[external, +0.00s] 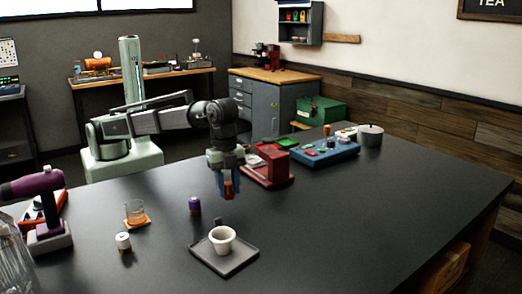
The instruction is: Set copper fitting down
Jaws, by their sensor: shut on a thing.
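My gripper (228,192) hangs pointing down over the dark table, behind the white cup and left of the red machine. It is shut on a small orange-brown piece, the copper fitting (229,187), which shows between the fingers. The fitting is mostly hidden by the fingers. It appears to be above the tabletop, though I cannot tell the exact gap.
A white cup (222,240) stands on a grey square tray (239,262) in front. A purple canister (194,206), a glass on a coaster (136,213) and a white jar (123,242) stand left. A red machine (268,165) and blue tray (325,153) lie right. The table's right front is clear.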

